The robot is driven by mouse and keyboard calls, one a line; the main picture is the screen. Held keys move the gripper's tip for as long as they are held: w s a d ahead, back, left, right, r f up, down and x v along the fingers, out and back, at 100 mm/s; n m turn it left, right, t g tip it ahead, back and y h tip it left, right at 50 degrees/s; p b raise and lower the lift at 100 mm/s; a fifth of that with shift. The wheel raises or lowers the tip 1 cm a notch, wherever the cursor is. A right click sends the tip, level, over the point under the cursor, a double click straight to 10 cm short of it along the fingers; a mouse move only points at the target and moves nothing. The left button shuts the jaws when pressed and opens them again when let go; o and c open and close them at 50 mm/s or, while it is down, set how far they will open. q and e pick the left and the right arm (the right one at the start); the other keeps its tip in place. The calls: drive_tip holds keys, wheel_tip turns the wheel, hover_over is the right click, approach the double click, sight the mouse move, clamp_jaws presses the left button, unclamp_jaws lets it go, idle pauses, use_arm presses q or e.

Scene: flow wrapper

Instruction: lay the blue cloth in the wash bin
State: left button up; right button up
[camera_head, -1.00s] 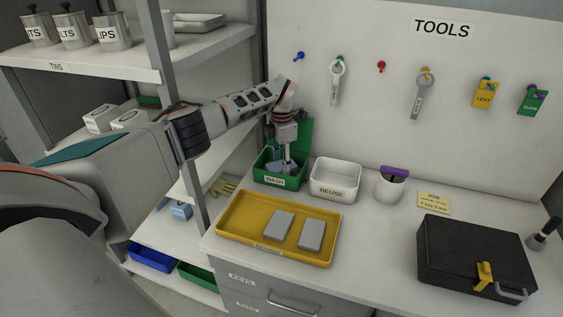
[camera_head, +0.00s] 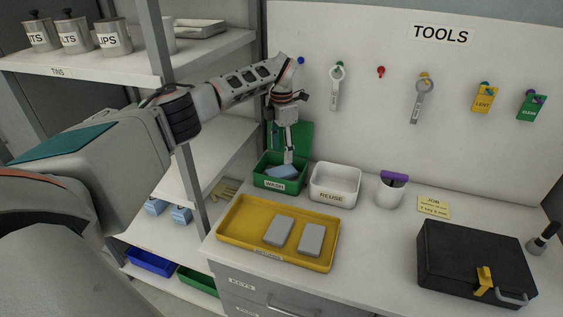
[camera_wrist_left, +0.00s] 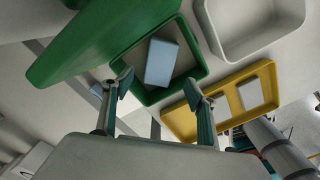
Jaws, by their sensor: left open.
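The blue cloth (camera_head: 283,172) lies inside the green wash bin (camera_head: 266,182), whose lid stands open at the back. In the left wrist view the cloth (camera_wrist_left: 161,62) is a pale blue block shape on the floor of the bin (camera_wrist_left: 197,62), clear of both fingers. My left gripper (camera_head: 288,158) is above the bin, pointing down. In the left wrist view the gripper (camera_wrist_left: 157,85) shows its two fingers wide apart with nothing between them. My right gripper is in neither view.
The white REUSE bin (camera_head: 335,184) stands just right of the wash bin. A yellow tray (camera_head: 234,226) with two grey blocks lies in front. A white cup (camera_head: 391,190) and a black case (camera_head: 470,262) are further right. A shelf post (camera_head: 163,90) stands left, near my arm.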

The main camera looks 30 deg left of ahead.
use_arm(q)
wheel_tip(320, 180, up, 6)
drive_tip(key=shift+f, duration=0.2)
drive_tip(key=shift+f, duration=0.1)
idle(0.5)
